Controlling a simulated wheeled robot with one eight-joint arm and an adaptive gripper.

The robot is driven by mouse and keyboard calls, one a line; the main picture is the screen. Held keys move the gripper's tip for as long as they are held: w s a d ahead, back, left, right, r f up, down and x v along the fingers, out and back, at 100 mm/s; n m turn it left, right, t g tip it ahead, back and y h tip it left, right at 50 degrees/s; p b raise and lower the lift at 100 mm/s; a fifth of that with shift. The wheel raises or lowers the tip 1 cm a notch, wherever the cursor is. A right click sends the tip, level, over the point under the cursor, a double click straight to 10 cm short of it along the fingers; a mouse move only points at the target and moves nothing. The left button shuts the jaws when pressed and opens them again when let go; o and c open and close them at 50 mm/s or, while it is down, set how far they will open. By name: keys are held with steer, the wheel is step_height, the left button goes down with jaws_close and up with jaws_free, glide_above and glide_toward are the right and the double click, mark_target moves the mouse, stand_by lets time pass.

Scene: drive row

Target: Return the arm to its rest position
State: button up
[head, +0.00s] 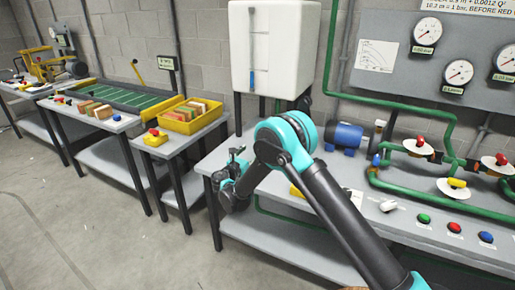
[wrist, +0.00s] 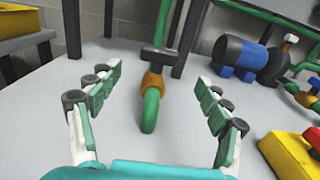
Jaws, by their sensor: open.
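My gripper (head: 236,168) is at the end of my dark grey and teal arm, over the left end of the bench with the pumps and pipes. The arm reaches up from the lower right, bends at a teal joint and drops down to the gripper. In the wrist view my gripper (wrist: 158,82) is open, with its two green-padded fingers well apart. A green pipe end with an orange ring and a dark T-shaped handle (wrist: 155,80) shows in the gap between the fingers. I cannot tell whether anything touches it. Nothing is held.
A white tank (head: 275,45) stands above the bench. A blue pump (head: 345,136), green pipes with valves (head: 418,147) and a gauge panel (head: 400,65) are to the right. A yellow tray (head: 190,117) of blocks sits on the left table. The floor at left is clear.

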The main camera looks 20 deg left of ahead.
steer(key=shift+s+a, duration=0.1)
steer(key=shift+s, duration=0.65)
